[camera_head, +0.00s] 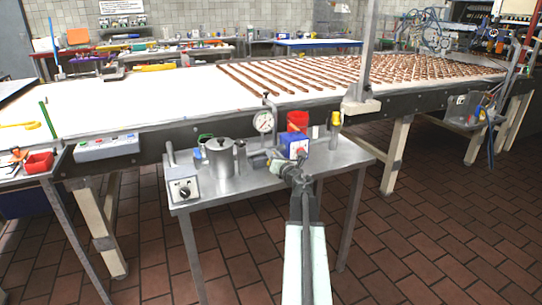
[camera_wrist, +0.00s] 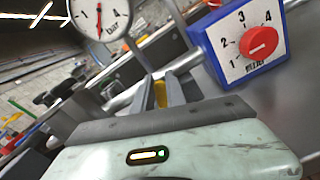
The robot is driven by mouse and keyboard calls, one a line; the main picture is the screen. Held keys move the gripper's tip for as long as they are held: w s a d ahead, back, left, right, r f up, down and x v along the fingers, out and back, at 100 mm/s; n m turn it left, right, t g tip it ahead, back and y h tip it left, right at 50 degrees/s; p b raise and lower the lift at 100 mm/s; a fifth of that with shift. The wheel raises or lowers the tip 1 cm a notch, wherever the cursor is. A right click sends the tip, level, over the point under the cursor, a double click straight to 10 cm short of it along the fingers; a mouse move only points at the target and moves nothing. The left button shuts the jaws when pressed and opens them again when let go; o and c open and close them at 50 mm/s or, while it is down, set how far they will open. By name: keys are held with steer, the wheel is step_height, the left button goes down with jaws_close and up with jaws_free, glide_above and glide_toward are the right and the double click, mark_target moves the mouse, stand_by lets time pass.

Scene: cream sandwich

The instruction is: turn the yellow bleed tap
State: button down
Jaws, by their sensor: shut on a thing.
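In the wrist view the yellow bleed tap (camera_wrist: 160,94) shows as a small yellow piece between the two grey fingers of my gripper (camera_wrist: 161,90). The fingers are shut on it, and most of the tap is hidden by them. In the head view my gripper (camera_head: 284,167) is over the small metal table, beside the blue box, and the tap cannot be made out there. A round pressure gauge (camera_head: 264,122) stands on a pipe just behind; it also shows in the wrist view (camera_wrist: 101,14), its red needle roughly vertical.
A blue timer box (camera_head: 294,146) with a red knob stands close to the right of my gripper. The conveyor (camera_head: 190,92) runs behind.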

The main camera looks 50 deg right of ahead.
steer(key=c, duration=1.4)
jaws_free()
steer(key=shift+o, duration=0.2)
steer(key=v, duration=0.8)
